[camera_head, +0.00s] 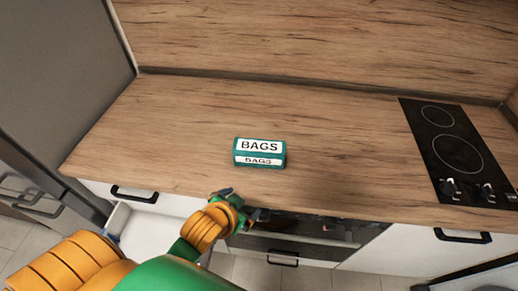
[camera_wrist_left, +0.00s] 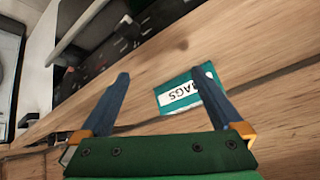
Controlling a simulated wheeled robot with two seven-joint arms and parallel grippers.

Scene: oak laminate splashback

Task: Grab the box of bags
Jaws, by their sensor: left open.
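The box of bags (camera_head: 259,152) is a small teal box with white "BAGS" labels. It lies on the wooden counter, a little back from the front edge. My left gripper (camera_head: 238,205) is near the counter's front edge, in front of the box and slightly left of it in the head view. In the left wrist view the gripper (camera_wrist_left: 160,92) is open, with two dark blue fingers apart and nothing between them but part of the box (camera_wrist_left: 178,94) beyond. The right finger covers part of the box's label. My right gripper is in neither view.
The wooden counter (camera_head: 340,140) is clear around the box. A black hob (camera_head: 452,150) with knobs is at the right. An open white drawer (camera_head: 150,222) and an oven front (camera_head: 290,245) are below the counter edge. A grey fridge-like panel (camera_head: 60,70) stands at the left.

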